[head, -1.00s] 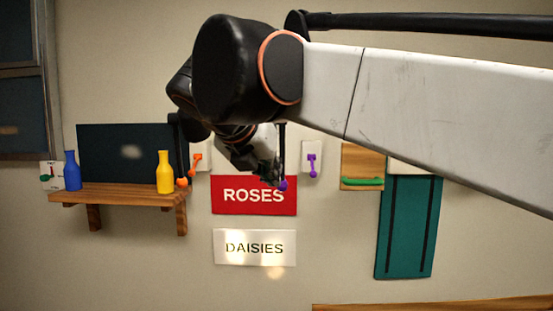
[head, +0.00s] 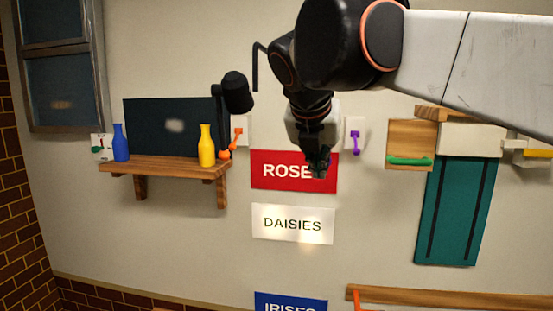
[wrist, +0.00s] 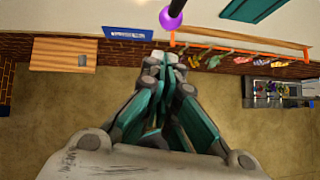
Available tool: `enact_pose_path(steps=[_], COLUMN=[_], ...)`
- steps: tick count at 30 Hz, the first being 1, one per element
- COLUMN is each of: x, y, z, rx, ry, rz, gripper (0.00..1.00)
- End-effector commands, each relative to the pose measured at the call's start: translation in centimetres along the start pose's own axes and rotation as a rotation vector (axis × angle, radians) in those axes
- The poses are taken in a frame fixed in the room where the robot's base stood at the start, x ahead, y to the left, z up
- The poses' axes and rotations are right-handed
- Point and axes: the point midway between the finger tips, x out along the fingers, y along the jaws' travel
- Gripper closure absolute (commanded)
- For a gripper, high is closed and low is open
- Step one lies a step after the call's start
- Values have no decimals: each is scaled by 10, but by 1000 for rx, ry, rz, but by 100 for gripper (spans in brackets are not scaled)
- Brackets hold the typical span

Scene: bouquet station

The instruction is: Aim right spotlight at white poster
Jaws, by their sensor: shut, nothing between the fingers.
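The white poster (head: 292,236) reading "DAISIES" hangs on the wall below the red poster (head: 268,183), with bright light patches on it. My gripper (head: 319,172) is shut and empty, in front of the red poster's right part. In the wrist view, a purple ball (wrist: 172,20) on a dark rod is just beyond my gripper's fingertips (wrist: 165,60), with a visible gap. The right spotlight's head cannot be made out in the head view; my arm covers that area. The left black spotlight (head: 237,92) has an orange ball (head: 225,154) below it.
A purple switch (head: 355,143) is on the wall right of my gripper. A wooden shelf (head: 165,169) with blue (head: 120,143) and yellow (head: 206,147) bottles is at left. A blue poster (head: 290,304) is below. The wall around the white poster is clear.

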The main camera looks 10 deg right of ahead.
Motion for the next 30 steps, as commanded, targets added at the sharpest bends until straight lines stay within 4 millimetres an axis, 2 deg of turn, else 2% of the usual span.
enact_pose_path(steps=[7, 20, 25, 30], x=[20, 24, 35, 35], y=[0, 0, 1, 1], z=[19, 22, 29, 32], rx=[2, 1, 5, 5], ry=[-1, -1, -40, -47], rz=[-1, 0, 4, 5], gripper=[100, 100, 100, 100])
